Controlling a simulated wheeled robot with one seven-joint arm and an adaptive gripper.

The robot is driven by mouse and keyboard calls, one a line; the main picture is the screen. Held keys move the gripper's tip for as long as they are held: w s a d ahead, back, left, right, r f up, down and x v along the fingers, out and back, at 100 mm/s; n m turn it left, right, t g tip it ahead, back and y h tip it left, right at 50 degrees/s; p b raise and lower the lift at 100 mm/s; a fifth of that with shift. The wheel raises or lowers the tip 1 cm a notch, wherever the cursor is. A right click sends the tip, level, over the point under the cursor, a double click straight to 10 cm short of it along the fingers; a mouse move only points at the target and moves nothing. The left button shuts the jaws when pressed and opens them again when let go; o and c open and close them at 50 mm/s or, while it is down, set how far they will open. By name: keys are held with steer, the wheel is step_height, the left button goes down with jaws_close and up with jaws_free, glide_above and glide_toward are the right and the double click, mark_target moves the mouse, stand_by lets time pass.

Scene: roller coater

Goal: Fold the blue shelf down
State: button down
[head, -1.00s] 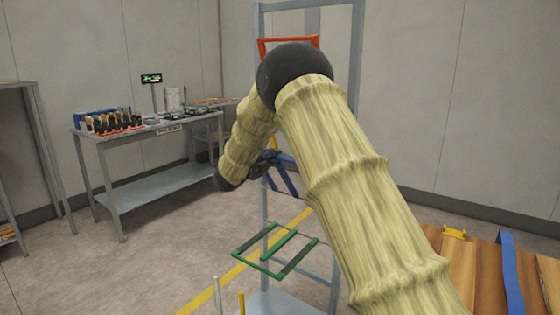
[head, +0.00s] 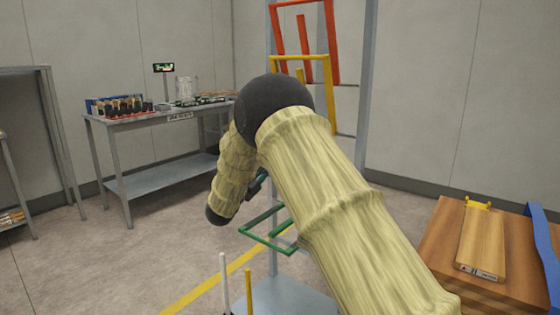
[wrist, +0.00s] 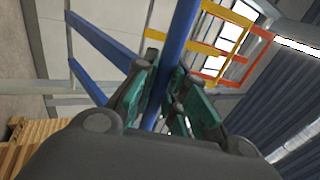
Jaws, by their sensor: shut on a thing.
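My gripper (wrist: 171,88) has its green-padded fingers on either side of a blue bar of the blue shelf (wrist: 180,40) in the wrist view and is shut on it. More blue bars of the shelf run off to the upper left there. In the head view my arm hides the blue shelf, and only a small part of my gripper (head: 258,184) shows beside the arm. The rack's green shelf (head: 268,238) sticks out low down. The yellow shelf (head: 328,88) and red shelf (head: 333,40) stand raised higher up.
A wooden table (head: 440,235) with a labelled plank and a blue piece stands at the right. A grey workbench (head: 160,180) with tools is at the back left. White and yellow posts (head: 223,275) rise in front. Floor at the left is clear.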

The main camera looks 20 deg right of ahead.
step_height(320, 180, down, 7)
steer(key=s+a+b, duration=0.1)
steer(key=a+b, duration=0.1)
steer(key=shift+b, duration=0.4)
steer(key=c, duration=1.7)
jaws_free()
steer(key=shift+d+r, duration=0.1)
steer(key=shift+s, duration=0.1)
steer(key=v, duration=1.2)
